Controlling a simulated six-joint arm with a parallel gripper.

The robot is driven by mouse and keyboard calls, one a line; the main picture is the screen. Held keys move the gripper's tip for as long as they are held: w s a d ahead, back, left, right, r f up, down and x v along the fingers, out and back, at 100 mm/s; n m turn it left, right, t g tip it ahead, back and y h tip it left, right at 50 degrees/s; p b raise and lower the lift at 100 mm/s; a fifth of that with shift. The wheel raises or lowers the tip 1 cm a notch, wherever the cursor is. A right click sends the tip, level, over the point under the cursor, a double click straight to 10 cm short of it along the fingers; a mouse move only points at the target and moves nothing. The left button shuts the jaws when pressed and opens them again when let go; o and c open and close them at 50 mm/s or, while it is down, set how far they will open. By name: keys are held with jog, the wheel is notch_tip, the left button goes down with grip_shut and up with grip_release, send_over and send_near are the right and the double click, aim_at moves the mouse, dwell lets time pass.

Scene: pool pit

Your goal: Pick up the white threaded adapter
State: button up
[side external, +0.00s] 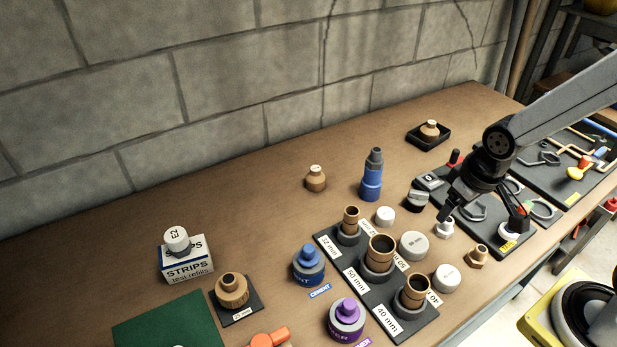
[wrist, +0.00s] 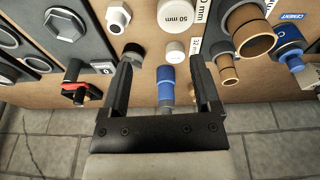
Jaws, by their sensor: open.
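The white threaded adapter (side external: 444,228) stands on the bench just below my gripper (side external: 450,207) in the side view, left of a dark tool board. In the wrist view the adapter (wrist: 118,18) shows a hex flange and threaded end at the top, beyond the left fingertip and outside the gap between the fingers. My gripper (wrist: 165,58) is open and empty, its fingers wide apart. In the side view its fingers partly overlap each other, and the exact gap to the adapter cannot be told.
A black cap (side external: 416,200), white caps (side external: 385,216) and a brass-coloured fitting (side external: 478,256) stand close around. A pipe rack (side external: 397,325) is to the left, and a blue fitting (side external: 371,178) stands behind. A tool board (side external: 487,232) with a red-handled valve (wrist: 80,92) is on the other side.

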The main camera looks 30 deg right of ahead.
aim_at(448, 222)
jog(key=s+d+f+n+g+h, duration=0.1)
jog(key=s+f+n+h, duration=0.1)
jog(key=n, duration=0.2)
jog(key=s+d+f+n+g+h, duration=0.1)
jog(key=s+f+n+h, duration=0.1)
jog(key=n+h, duration=0.1)
jog(key=s+d+f+n+g+h, duration=0.1)
jog(key=s+f+n+g+h, duration=0.1)
jog(key=n, duration=0.2)
jog(key=shift+s+f+n+h, duration=0.3)
jog(key=shift+f+h, duration=0.1)
jog(key=n, duration=0.1)
jog(key=n+t+h, duration=0.1)
jog(key=w+n+h, duration=0.1)
jog(key=shift+d+f+t, duration=0.2)
jog(key=shift+d+t, duration=0.1)
jog(key=w+n+t, duration=0.1)
jog(key=n+t, duration=0.1)
jog(key=w+a+f+n+t+h, duration=0.1)
jog(key=n+t, duration=0.1)
jog(key=n, duration=0.1)
jog(key=w+a+n+t, duration=0.1)
jog(key=w+n+t, duration=0.1)
jog(key=n, duration=0.1)
jog(key=shift+f+t+h, duration=0.3)
jog(key=shift+w+a+f+n+t, duration=0.2)
jog(key=shift+w+a+n+t, duration=0.35)
jog(key=shift+n, duration=0.25)
jog(key=shift+d, duration=0.15)
jog(key=shift+x, duration=1.05)
